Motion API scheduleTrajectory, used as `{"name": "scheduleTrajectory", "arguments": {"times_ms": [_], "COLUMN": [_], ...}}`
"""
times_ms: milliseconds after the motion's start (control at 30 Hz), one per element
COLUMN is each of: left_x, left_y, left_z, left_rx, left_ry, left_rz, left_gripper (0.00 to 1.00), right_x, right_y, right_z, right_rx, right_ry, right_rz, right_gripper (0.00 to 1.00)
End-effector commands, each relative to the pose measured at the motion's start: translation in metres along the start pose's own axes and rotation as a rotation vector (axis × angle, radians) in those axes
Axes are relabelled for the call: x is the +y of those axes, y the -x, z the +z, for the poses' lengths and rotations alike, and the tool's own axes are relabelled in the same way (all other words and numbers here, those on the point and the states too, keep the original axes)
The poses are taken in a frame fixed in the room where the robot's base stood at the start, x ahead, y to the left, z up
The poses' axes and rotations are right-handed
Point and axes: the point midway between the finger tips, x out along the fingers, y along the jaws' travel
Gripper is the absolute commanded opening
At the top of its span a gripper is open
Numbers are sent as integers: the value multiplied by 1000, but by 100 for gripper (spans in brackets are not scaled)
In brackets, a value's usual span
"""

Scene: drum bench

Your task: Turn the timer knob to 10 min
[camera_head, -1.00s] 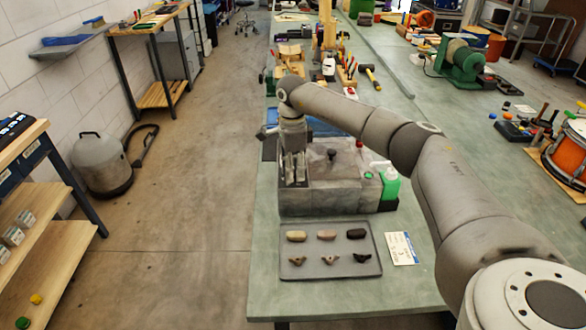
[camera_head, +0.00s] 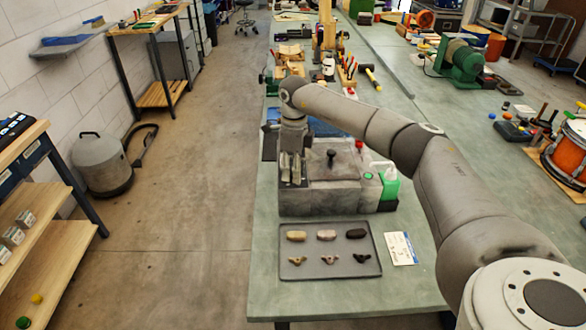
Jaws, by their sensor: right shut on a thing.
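A grey box-shaped machine (camera_head: 325,202) stands on the green bench, with a black lid handle (camera_head: 331,155) on top and a red button (camera_head: 359,144) at its right rear. My right gripper (camera_head: 290,183) points down at the left part of the machine's top. Its fingers are shut on the timer knob, which they hide. The knob's pointer and the time marks cannot be read from here. My left gripper is not in view.
A grey tray (camera_head: 290,272) with several small parts lies in front of the machine, beside a white card (camera_head: 401,248). A green-and-white bottle (camera_head: 388,183) is at the machine's right. My right arm spans the bench from the right.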

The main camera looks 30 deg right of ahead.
Motion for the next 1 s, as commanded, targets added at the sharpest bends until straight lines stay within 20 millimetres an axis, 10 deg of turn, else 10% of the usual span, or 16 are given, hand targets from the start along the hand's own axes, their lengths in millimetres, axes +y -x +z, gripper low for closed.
{"name": "scheduleTrajectory", "arguments": {"times_ms": [1000], "left_x": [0], "left_y": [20], "left_z": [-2], "left_rx": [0], "left_ry": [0], "left_rz": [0], "left_gripper": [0], "right_x": [0], "right_y": [2], "right_z": [-1], "right_rx": [-54], "right_ry": [-965], "right_rz": [-1], "right_gripper": [2]}}
